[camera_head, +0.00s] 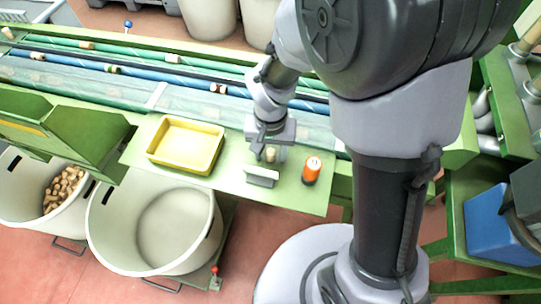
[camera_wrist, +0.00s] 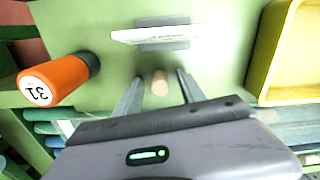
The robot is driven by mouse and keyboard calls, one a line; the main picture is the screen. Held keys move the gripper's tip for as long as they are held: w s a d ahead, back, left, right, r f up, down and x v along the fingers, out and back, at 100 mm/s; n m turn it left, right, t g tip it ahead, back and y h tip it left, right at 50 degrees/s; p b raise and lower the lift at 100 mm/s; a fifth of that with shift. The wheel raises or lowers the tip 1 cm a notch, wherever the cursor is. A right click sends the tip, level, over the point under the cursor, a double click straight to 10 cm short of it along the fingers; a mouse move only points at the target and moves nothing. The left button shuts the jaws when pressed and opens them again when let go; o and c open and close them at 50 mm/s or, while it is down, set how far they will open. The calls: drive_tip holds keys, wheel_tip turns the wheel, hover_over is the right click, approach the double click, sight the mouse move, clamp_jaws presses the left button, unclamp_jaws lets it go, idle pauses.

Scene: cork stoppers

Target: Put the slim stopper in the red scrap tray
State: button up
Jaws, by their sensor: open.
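A small tan cork stopper (camera_wrist: 160,82) stands on the green bench top, between the two fingers of my gripper (camera_wrist: 160,76) in the wrist view. The fingers are apart, with a gap on each side of it. In the head view the stopper (camera_head: 270,154) shows just below my gripper. I cannot tell its thickness against other stoppers. No red tray shows; the tray in view is yellow (camera_head: 152,152), left of my gripper on the same bench, and seems empty. It also shows at the right of the wrist view (camera_wrist: 262,75).
An orange cylinder with a black end (camera_head: 312,170) stands right of my gripper. A small pale upright plate on a base (camera_head: 262,176) is close in front of the stopper. Conveyor lanes (camera_head: 130,72) carrying corks run behind. Large white bins (camera_head: 100,225) stand below the bench.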

drive_tip(key=shift+r, duration=0.15)
drive_tip(key=shift+c, duration=0.5)
clamp_jaws()
